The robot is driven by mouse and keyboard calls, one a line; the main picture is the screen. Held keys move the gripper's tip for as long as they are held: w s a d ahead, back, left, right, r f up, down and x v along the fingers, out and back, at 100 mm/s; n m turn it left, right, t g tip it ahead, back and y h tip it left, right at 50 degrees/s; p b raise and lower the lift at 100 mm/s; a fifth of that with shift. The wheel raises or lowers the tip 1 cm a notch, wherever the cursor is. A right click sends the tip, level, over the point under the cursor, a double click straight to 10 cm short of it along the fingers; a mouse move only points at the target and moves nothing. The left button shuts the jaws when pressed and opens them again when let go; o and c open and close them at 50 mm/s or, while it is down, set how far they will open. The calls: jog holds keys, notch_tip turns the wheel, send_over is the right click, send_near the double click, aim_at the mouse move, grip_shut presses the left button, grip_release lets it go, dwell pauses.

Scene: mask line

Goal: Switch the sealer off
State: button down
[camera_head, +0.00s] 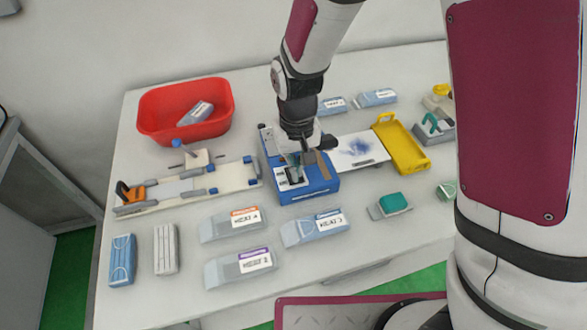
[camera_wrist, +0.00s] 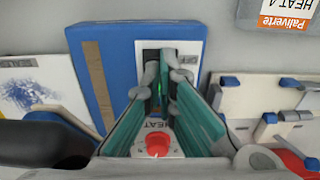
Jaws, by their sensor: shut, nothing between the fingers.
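The sealer (camera_head: 318,186) is a blue box in the middle of the table. In the wrist view its blue body (camera_wrist: 112,35) carries a brown strip, a pale switch panel partly hidden behind my fingers, and a red knob (camera_wrist: 158,144) beside the word HEAT. A small green spot shows on the panel between the fingers. My gripper (camera_head: 296,174) is shut and empty, pointing down over the panel end of the sealer.
A red bin (camera_head: 150,118) stands at the back left. A long white jig (camera_head: 215,181) lies left of the sealer. A white plate (camera_head: 348,158) and a yellow tray (camera_head: 404,150) lie to its right. Several labelled packs lie in front and behind.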

jog(key=shift+f, duration=0.3)
jog(key=shift+r, duration=0.1)
jog(key=shift+r+p, duration=1.9)
jog(key=shift+r, duration=1.55)
